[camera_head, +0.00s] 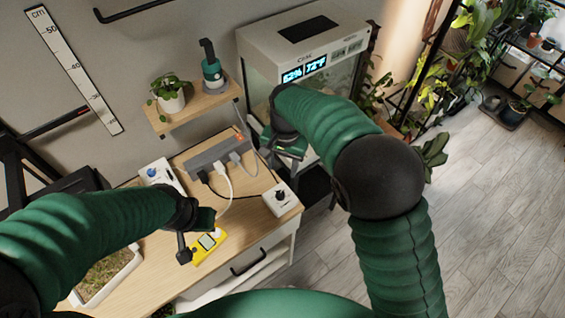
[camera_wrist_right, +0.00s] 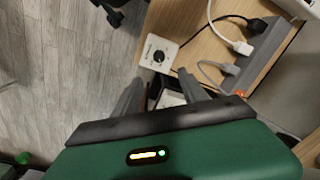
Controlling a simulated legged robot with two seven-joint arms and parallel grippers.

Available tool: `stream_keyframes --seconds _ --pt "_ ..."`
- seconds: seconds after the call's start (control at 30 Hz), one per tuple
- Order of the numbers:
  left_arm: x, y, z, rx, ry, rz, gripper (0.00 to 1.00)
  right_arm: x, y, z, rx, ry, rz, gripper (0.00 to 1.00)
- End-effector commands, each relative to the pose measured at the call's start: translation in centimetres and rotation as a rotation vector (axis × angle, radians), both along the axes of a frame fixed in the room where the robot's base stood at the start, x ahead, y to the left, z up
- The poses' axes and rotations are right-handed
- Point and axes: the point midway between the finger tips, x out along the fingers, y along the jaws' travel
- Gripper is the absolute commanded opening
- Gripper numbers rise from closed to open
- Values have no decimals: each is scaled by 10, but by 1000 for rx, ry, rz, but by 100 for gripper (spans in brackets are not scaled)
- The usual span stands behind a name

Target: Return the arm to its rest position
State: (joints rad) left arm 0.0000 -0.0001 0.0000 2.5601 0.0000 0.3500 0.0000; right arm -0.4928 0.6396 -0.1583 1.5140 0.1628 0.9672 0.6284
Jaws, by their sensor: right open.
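My right arm comes in from the right and bends back at its dark elbow. Its gripper (camera_head: 287,150) hangs beyond the right end of the wooden table (camera_head: 262,225), in front of the display cabinet. In the right wrist view the gripper's two grey fingers (camera_wrist_right: 160,88) stand apart with nothing held between them. My left arm reaches in from the left. Its gripper (camera_head: 194,238) is low over the table beside a yellow meter (camera_head: 210,245). One dark fingertip shows near the meter's left end; the other is hidden, so I cannot tell its opening.
A white dial box (camera_head: 281,199) sits near the table's right edge; it also shows in the right wrist view (camera_wrist_right: 158,53). A grey power strip (camera_head: 217,152) with cables lies behind. The glass cabinet (camera_head: 305,55) and wall shelf (camera_head: 190,106) stand near. Floor at right is clear.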

Motion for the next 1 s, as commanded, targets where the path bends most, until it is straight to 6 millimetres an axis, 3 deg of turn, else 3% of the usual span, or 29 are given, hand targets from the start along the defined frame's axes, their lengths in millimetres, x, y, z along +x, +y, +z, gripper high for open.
stream_keyframes --seconds 0.17,0.63,0.77,0.9,1.0 --pt "0 0 -1 0 0 0 20 0 -1 15 -1 0 -1 50" --pt "0 0 -1 0 0 0 20 -1 -6 16 0 -3 2 50" --pt "0 0 -1 0 0 0 20 -17 -50 16 4 -36 33 50" --pt "0 0 -1 0 0 0 20 -66 -125 10 -12 -117 136 50" --pt "0 0 -1 0 0 0 20 -111 -164 2 -41 -170 224 50"
